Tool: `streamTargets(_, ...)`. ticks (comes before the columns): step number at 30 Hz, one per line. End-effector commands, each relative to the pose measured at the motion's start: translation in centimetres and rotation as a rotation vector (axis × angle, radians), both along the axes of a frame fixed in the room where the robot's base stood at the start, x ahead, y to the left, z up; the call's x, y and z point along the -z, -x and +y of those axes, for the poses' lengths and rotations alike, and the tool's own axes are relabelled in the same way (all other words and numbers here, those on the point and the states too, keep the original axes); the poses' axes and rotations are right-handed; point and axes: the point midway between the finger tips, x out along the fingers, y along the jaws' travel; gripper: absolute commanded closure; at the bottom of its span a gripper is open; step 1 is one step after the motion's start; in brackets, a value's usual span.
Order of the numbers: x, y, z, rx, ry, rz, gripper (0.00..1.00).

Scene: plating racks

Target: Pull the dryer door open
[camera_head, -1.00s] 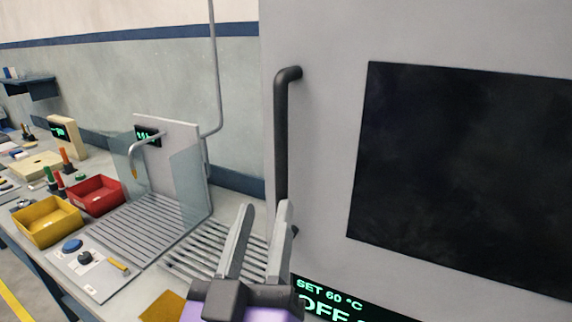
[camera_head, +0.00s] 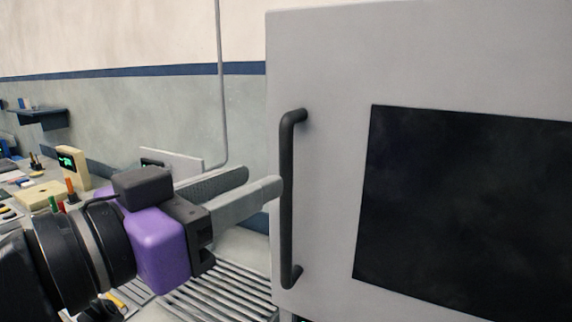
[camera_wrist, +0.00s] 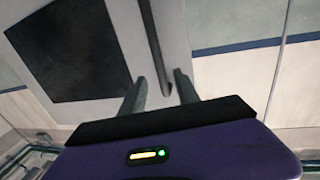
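The dryer door (camera_head: 330,60) is a light grey panel with a dark window (camera_head: 460,210); it looks closed. Its dark vertical bar handle (camera_head: 287,200) is on the left side of the door. My gripper (camera_head: 262,181) is open, its fingers pointing right at the handle's middle; the nearer fingertip overlaps the bar's left edge in the head view. In the wrist view the handle (camera_wrist: 152,40) runs down between the two spread fingers of my gripper (camera_wrist: 160,80). I cannot tell whether a finger touches the bar. The window also shows in the wrist view (camera_wrist: 70,50).
A slatted rack (camera_head: 215,290) lies below my gripper, left of the dryer. A thin upright pipe (camera_head: 221,90) stands behind it. The bench with a small cream display unit (camera_head: 70,165) is at the left, and a wall shelf (camera_head: 42,116) hangs beyond.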

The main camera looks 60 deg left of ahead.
Motion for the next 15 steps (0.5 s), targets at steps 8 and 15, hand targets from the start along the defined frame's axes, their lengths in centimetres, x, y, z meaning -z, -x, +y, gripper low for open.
streamTargets(8,-0.3,-3.8,1.5,0.001,0.001,-0.001,0.62)
streamTargets(15,-0.2,-6.3,2.7,-0.001,0.0,-0.002,0.62)
